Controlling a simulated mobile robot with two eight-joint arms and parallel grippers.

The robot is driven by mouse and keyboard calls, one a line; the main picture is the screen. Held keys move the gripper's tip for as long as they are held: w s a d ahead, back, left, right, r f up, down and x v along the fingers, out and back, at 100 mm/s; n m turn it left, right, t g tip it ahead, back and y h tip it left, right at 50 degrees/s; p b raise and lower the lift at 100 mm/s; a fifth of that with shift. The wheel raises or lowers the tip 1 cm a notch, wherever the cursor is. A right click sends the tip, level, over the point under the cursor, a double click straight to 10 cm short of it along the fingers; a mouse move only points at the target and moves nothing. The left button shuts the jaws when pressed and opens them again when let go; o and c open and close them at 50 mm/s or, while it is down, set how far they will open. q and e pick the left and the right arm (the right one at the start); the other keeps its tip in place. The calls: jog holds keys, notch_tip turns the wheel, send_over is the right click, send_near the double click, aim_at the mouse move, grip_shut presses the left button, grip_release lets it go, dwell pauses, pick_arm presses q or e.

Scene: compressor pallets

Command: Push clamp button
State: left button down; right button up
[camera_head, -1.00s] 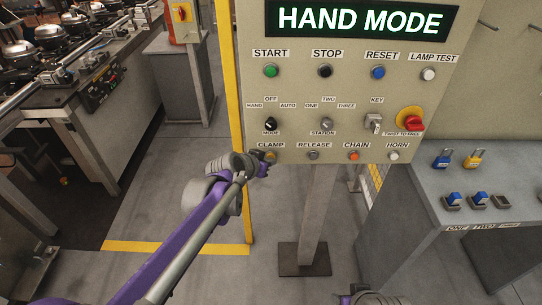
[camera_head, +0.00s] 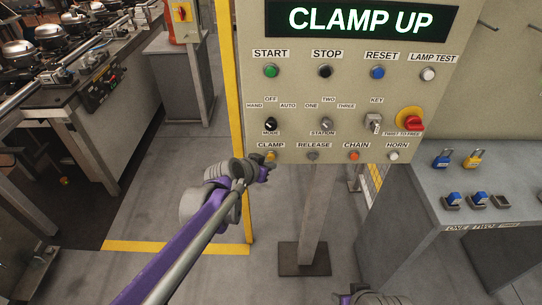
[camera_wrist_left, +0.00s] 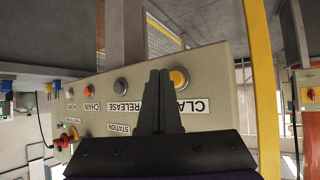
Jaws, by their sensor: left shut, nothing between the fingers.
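The clamp button (camera_head: 270,156) is a small yellow-orange button under the CLAMP label, at the lower left of the beige control panel (camera_head: 290,93). In the left wrist view the clamp button (camera_wrist_left: 179,78) sits just right of my fingertips. My left gripper (camera_head: 264,173) is shut and empty, just below and in front of the button. In the left wrist view my left gripper's fingers (camera_wrist_left: 158,76) are together and overlap part of the CLAMP label. The display (camera_head: 360,20) reads CLAMP UP. Part of my right arm shows at the bottom edge; its fingers are unclear.
The release (camera_head: 312,156), chain (camera_head: 353,156) and horn (camera_head: 393,156) buttons are in the same row. A red emergency stop (camera_head: 411,122) sticks out at the right. A grey desk (camera_head: 450,225) stands right, a yellow post (camera_head: 236,100) left.

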pick_arm(q)
jog(key=s, duration=0.6)
dwell(0.3)
dwell(0.8)
jog(key=s+a+n+g+y+p, duration=0.1)
jog(key=s+a+n+y+p, duration=0.1)
jog(key=s+a, duration=0.3)
jog(key=s+a+n+g+y+p, duration=0.1)
jog(key=s+a, duration=0.5)
jog(key=s, duration=0.6)
jog(key=s+a+n+g+y+p, duration=0.1)
jog(key=s+a+n+y+p, duration=0.1)
jog(key=s+a, duration=0.4)
jog(key=s+n+p, duration=0.1)
jog(key=s+p, duration=0.1)
jog(key=s, duration=0.1)
jog(key=shift+f+g+y, duration=0.3)
jog(key=shift+f+g, duration=0.1)
